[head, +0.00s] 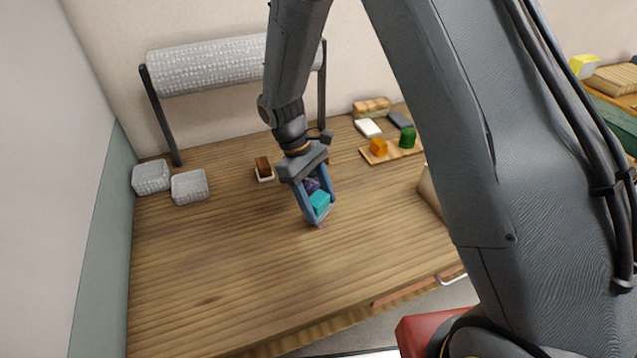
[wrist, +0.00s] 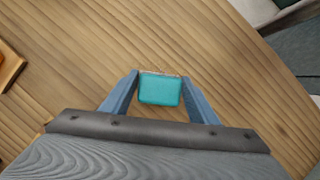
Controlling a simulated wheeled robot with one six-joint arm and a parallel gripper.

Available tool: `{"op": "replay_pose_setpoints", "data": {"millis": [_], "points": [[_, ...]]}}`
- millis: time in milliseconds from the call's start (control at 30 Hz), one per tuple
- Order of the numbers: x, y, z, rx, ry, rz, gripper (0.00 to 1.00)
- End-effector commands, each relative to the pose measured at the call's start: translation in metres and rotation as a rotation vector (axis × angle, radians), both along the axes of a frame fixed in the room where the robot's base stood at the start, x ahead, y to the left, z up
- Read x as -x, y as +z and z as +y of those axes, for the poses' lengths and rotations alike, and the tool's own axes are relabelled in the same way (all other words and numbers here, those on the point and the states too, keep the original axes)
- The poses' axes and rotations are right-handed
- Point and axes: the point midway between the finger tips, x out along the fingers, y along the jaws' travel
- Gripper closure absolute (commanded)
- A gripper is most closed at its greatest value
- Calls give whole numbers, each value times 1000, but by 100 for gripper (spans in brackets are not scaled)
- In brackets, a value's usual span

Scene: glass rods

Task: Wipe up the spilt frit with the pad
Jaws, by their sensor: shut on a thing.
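My gripper (head: 320,213) is low over the middle of the wooden table, its blue fingers pointing down. It is shut on a teal pad (head: 320,200), which sits between the fingers. The pad also shows in the wrist view (wrist: 160,90), with a finger on each side. A small purple patch shows between the fingers above the pad; I cannot tell what it is. A few faint pinkish specks, perhaps frit, show by the pad's lower end. Whether the pad touches the table is unclear, and any frit under it is hidden.
The table (head: 210,285) is bare in front and to the left. Two grey speckled blocks (head: 190,187) and a small dish (head: 265,177) with a brown block stand behind left. A wooden tray (head: 375,157) with orange and green blocks is behind right. A grey roll (head: 210,65) hangs at the back.

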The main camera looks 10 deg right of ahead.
Motion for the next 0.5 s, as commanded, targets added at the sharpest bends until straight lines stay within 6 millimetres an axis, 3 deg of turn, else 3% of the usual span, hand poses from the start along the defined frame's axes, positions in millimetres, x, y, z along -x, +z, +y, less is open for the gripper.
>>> {"op": "replay_pose_setpoints", "data": {"millis": [500], "points": [[-1, 47, -2, 0, -6, -2, 70]]}}
